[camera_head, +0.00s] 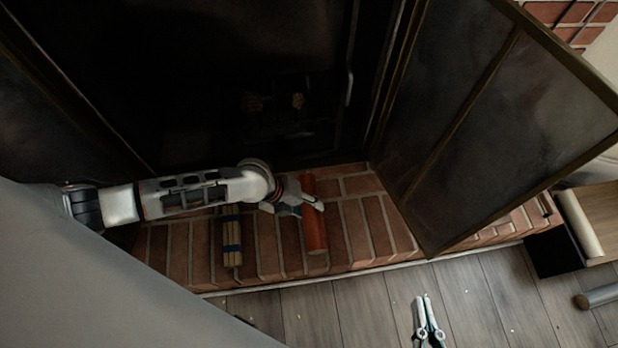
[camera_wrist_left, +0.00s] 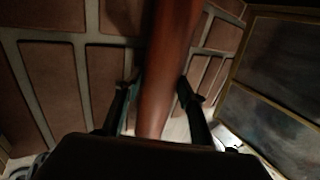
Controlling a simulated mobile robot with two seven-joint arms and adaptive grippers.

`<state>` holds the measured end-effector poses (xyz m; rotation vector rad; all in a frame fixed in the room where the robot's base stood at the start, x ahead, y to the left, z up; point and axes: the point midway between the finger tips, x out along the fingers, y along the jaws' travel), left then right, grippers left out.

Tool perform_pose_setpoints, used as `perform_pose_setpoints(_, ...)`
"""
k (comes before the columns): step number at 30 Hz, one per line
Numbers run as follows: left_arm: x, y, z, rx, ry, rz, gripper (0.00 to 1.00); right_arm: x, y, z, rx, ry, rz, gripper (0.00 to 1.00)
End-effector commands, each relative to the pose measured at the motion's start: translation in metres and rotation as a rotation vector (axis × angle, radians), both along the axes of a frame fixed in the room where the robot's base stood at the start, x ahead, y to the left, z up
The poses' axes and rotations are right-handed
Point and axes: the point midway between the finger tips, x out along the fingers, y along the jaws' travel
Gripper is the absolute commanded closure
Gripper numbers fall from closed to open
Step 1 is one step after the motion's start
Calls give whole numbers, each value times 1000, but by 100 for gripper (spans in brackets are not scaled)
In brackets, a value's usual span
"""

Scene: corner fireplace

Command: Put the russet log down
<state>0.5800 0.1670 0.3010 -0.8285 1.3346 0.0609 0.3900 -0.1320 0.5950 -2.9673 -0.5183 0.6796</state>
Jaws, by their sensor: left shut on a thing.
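The russet log (camera_head: 315,237) is a long reddish-brown cylinder over the brick hearth, pointing from the firebox toward the room. My left gripper (camera_head: 303,204) is shut around its middle, with a finger on each side. In the left wrist view the log (camera_wrist_left: 168,70) runs between the two dark fingers (camera_wrist_left: 158,95). I cannot tell whether its underside touches the bricks. My right gripper (camera_head: 423,300) is at the bottom of the head view, over the floor, its fingertips together and empty.
A tan bundle with blue bands (camera_head: 232,242) lies on the brick hearth (camera_head: 270,245), left of the log. An open dark door panel (camera_head: 450,110) stands to the right. Bricks right of the log are bare. A dark box with a pale roll (camera_head: 578,222) is at far right.

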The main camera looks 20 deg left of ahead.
Motion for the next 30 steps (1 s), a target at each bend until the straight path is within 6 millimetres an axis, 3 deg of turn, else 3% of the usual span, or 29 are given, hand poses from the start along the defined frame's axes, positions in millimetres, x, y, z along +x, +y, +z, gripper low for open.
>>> perform_pose_setpoints(1, -3, -1, -9, -3, 7, 1, 96, -2, 4, -3, 25, 9, -4, 100)
perform_pose_setpoints(13, 1, -1, -10, -3, -1, 1, 96, -2, 10, -3, 61, 16, -22, 100)
perform_pose_setpoints(14, 0, 0, -10, -1, -1, 0, 56, -2, 10, -2, 65, 15, -22, 100)
perform_pose_setpoints(15, 0, 0, -10, -1, -1, 0, 45, -2, 10, -2, 66, 14, -23, 100)
perform_pose_setpoints(26, 1, 0, -8, 0, -2, 0, 44, -3, 10, -1, 62, 13, -19, 100)
perform_pose_setpoints(30, 2, 4, 5, 2, -8, 0, 44, 1, 8, 8, 31, -10, -7, 100)
